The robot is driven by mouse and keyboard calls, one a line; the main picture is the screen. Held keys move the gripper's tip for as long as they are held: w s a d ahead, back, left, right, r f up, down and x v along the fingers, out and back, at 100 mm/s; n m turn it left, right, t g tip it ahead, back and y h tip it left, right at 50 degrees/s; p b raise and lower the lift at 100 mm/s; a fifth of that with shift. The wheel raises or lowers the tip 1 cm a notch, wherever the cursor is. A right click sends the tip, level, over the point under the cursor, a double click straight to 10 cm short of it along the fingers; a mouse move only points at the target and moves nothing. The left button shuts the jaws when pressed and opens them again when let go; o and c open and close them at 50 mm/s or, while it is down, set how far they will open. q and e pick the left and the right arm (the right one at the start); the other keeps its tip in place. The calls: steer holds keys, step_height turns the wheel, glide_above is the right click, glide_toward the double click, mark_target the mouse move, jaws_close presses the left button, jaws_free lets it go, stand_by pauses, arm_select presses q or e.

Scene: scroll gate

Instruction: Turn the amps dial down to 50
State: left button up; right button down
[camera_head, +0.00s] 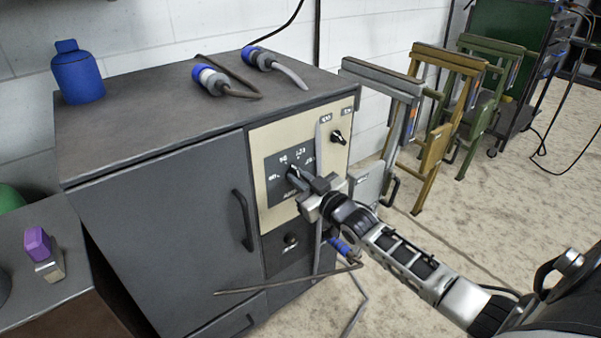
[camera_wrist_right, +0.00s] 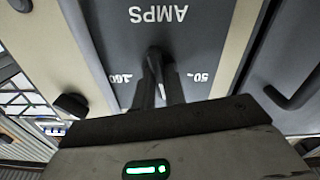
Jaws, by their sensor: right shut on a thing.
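The amps dial (camera_head: 292,172) is a small dark knob on a dark grey plate with white numbers, on the cabinet's beige front panel. My right gripper (camera_head: 299,180) is shut on the knob from the front right and hides part of it. In the right wrist view the gripper's two dark fingers (camera_wrist_right: 160,88) close on the dial knob (camera_wrist_right: 155,62), below an upside-down AMPS label (camera_wrist_right: 158,14). There, 50 (camera_wrist_right: 198,77) is right of the knob and 160 (camera_wrist_right: 120,78) left. The pointer's exact direction is hard to tell. My left gripper is not in view.
Another black knob (camera_head: 337,136) sits at the panel's upper right, and one (camera_head: 290,239) below the dial. A door handle (camera_head: 243,220) is left of the panel.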

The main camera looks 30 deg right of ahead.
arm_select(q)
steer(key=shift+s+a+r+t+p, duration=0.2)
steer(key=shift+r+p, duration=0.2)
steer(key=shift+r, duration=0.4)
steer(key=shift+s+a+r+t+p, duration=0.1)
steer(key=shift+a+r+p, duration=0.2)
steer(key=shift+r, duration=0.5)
arm_select(e)
steer(key=shift+a+f+n, duration=0.1)
steer(key=shift+n, duration=3.05)
steer(key=shift+a+f+n, duration=0.1)
steer(key=shift+n, duration=3.05)
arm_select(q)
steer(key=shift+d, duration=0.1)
arm_select(e)
steer(key=c, duration=1.5)
jaws_free()
steer(key=shift+d+r, duration=0.1)
steer(key=shift+o, duration=0.2)
